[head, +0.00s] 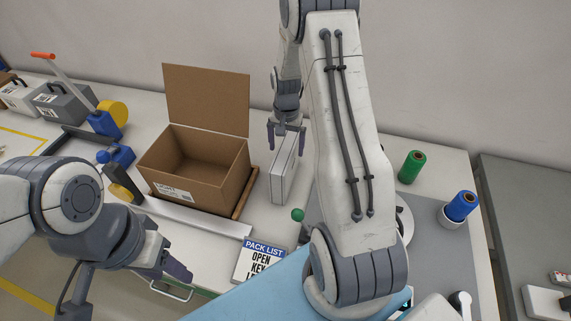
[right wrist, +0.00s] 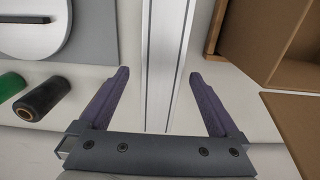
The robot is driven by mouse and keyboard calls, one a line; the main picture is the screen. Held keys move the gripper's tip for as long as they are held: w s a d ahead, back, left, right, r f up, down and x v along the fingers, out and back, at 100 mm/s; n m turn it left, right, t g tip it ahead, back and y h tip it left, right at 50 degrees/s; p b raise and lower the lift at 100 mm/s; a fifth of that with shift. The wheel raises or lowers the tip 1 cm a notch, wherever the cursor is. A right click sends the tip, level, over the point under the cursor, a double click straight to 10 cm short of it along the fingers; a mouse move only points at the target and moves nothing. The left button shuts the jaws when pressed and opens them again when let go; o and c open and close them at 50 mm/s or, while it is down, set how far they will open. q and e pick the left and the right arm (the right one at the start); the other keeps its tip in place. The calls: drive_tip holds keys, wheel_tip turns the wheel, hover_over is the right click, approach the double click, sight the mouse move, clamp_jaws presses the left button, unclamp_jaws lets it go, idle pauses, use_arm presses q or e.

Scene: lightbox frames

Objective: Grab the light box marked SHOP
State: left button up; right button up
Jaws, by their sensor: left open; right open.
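A thin white light box (head: 278,186) with grey edges stands upright on the table, just right of the cardboard box. No lettering on it can be read, so I cannot tell whether it is marked SHOP. My right gripper (head: 286,142) is open at its top, pointing down, with a finger on each side. In the right wrist view, the light box (right wrist: 163,60) runs between the open fingers (right wrist: 160,76), with a gap on both sides. My left gripper (head: 132,290) is open and empty at the table's front edge, lower left.
An open cardboard box (head: 190,190) stands left of the light box. A PACK LIST card (head: 259,262) lies in front. A tape dispenser (head: 109,118) and grey cases (head: 62,106) are at left. My right arm hides part of the table.

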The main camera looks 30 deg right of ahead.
drive_tip(key=shift+a+f+p, duration=0.1)
drive_tip(key=shift+f+p, duration=0.3)
wheel_tip(320, 180, down, 3)
drive_tip(key=shift+f+p, duration=0.2)
drive_tip(key=shift+p, duration=0.6)
drive_tip(key=shift+f, duration=0.4)
clamp_jaws()
